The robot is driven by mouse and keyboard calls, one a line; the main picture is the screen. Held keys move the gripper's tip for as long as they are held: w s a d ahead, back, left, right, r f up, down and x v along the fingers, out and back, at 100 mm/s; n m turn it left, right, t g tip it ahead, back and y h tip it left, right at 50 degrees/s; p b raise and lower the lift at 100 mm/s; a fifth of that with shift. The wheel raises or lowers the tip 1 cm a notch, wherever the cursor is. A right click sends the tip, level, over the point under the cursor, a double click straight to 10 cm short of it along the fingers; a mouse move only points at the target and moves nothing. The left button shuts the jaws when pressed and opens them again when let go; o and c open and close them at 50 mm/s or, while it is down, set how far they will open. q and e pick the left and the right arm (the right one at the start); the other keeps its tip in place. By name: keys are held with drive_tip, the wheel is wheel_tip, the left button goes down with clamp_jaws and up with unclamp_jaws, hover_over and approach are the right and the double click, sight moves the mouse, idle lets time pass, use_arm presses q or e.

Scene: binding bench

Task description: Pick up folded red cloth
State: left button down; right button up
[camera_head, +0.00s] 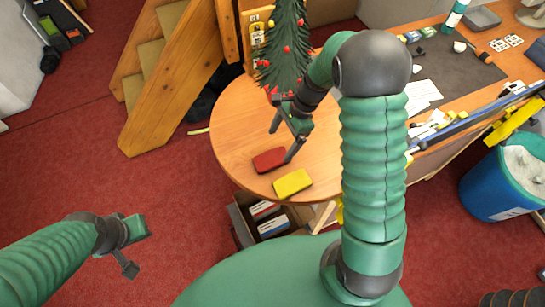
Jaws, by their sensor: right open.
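The folded red cloth (268,160) lies flat near the front left edge of the round wooden table end (235,140). My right gripper (281,145) is open and empty just above the cloth, its fingers pointing down. One fingertip appears close to the cloth's right end, the other is farther back; whether either touches cannot be told. My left gripper (130,248) is low at the left, over the red carpet and away from the table; its finger opening is not clear.
A folded yellow cloth (292,182) lies just in front and right of the red one. A decorated small tree (284,50) stands behind my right gripper. Wooden stairs (170,85) are at the left, a blue bin (490,190) at the right.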

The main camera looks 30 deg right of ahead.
sight(273, 156)
drive_tip(key=shift+w+a+f, duration=0.2)
drive_tip(key=shift+w+f, duration=0.05)
drive_tip(key=shift+f, duration=0.4)
drive_tip(key=shift+w+a+f, duration=0.15)
drive_tip(key=shift+w+f, duration=0.05)
drive_tip(key=shift+f, duration=0.4)
drive_tip(key=a+f, duration=0.1)
drive_tip(key=f+p, duration=0.1)
drive_tip(key=f, duration=0.1)
drive_tip(key=s+a+f, duration=0.1)
drive_tip(key=shift+a+f, duration=0.15)
drive_tip(key=shift+a, duration=0.15)
drive_tip(key=shift+w+d+f, duration=0.1)
drive_tip(key=shift+w+d, duration=0.05)
drive_tip(key=shift+c, duration=0.7)
drive_tip(key=shift+d, duration=0.2)
drive_tip(key=c, duration=0.9)
drive_tip(key=shift+a, duration=0.15)
drive_tip(key=c, duration=0.5)
use_arm(q)
drive_tip(key=shift+w+a+r, duration=0.25)
drive_tip(key=shift+w+r, duration=0.1)
drive_tip(key=shift+r, duration=0.25)
use_arm(e)
drive_tip(key=shift+a, duration=0.1)
drive_tip(key=shift+r, duration=0.2)
